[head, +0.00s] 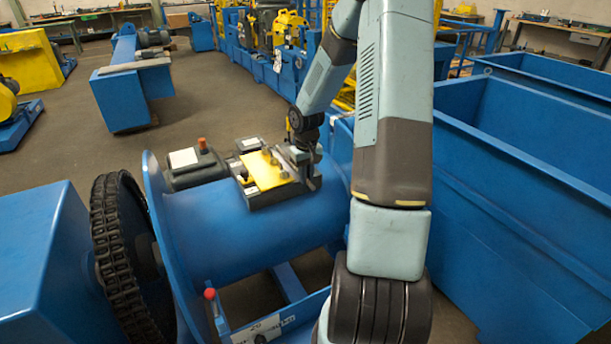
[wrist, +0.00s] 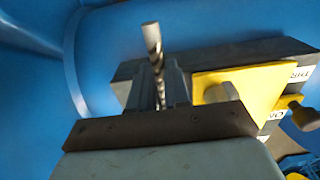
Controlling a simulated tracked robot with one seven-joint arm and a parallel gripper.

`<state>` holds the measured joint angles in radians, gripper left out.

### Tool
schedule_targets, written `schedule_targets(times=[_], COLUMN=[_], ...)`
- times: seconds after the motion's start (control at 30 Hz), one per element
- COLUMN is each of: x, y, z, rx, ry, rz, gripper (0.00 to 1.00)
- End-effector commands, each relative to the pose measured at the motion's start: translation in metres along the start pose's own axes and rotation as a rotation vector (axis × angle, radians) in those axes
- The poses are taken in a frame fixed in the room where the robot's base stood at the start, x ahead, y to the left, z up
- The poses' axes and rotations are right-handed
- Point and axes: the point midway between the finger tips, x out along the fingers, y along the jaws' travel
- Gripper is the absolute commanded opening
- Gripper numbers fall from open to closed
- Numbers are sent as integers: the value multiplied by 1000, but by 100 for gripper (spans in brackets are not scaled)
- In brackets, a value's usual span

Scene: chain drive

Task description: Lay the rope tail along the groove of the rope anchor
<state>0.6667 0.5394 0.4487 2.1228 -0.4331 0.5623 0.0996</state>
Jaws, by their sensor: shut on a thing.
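The rope tail (wrist: 151,38) is a short grey twisted length in the wrist view. It runs between the fingers of my gripper (wrist: 160,85), which is shut on it, and its pale end sticks out past the fingertips. The rope anchor is a dark block (wrist: 240,53) on the blue drum, with a yellow plate (wrist: 240,82) on it. In the head view, my gripper (head: 301,163) is at the right end of the anchor (head: 268,196), beside its yellow plate (head: 264,169). The groove is hidden, and I cannot tell whether the rope touches the anchor.
The blue drum (head: 230,225) carries the anchor, and a flange (head: 160,225) and a chain wheel (head: 112,255) stand at its left. A dark box with a red button (head: 201,144) is behind it. A red-knobbed lever (head: 210,294) is in front. Blue bins (head: 530,160) fill the right.

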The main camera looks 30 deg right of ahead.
Motion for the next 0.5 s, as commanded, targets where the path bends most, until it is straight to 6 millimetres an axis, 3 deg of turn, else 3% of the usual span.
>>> schedule_targets(times=[0.5], x=[14], y=[0], z=[3], rx=[0], ry=[-9], rz=[-5], gripper=[0])
